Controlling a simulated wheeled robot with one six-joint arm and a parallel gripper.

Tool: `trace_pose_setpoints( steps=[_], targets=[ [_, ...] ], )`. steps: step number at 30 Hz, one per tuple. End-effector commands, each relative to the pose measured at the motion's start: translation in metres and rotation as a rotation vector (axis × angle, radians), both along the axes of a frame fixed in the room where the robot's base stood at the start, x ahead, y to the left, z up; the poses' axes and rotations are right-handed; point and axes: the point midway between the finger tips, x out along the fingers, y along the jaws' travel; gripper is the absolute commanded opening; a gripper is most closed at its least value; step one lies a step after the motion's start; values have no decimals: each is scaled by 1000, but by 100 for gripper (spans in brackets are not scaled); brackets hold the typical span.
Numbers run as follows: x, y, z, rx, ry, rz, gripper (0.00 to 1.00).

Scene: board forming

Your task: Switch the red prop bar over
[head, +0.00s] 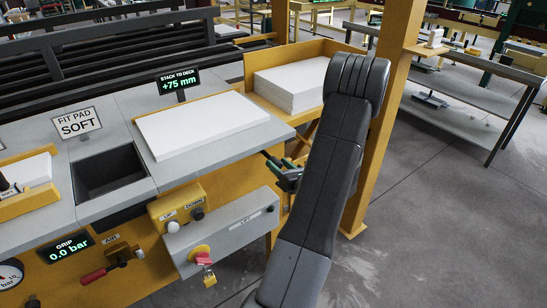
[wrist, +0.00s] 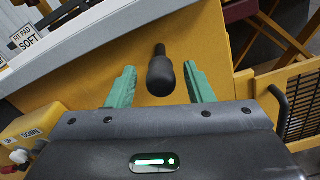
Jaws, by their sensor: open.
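A black knobbed handle (wrist: 161,74) sticks out from the yellow panel (wrist: 198,38) in the wrist view. My gripper (wrist: 159,78) is open, with one green finger on each side of the knob and a gap showing on both sides. In the head view my gripper (head: 281,165) is beside the right end of the yellow bench, mostly behind my arm.
The grey lift box (head: 225,232) with a red switch and padlock (head: 203,257) is left of my gripper. A red-handled air valve (head: 94,276) is further left. A paper stack (head: 290,82) and yellow post (head: 385,120) stand behind my arm.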

Motion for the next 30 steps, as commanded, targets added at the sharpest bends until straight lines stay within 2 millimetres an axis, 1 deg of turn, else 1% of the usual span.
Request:
trace_pose_setpoints(
  steps=[1, 3, 7, 11, 18, 20, 21, 25, 26, 30],
  targets=[
    [7, 6, 2, 1, -1, 3, 47],
    [15, 12, 2, 0, 0, 2, 47],
    [25, 19, 1, 0, 0, 2, 47],
    [29, 21, 0, 1, -1, 0, 47],
    [29, 21, 0, 0, -1, -1, 47],
    [29, 21, 0, 1, -1, 0, 36],
    [29, 21, 0, 1, -1, 0, 28],
    [29, 21, 0, 1, -1, 0, 2],
    [29, 21, 0, 1, -1, 0, 0],
    [29, 20, 0, 1, -1, 0, 0]
  ],
)
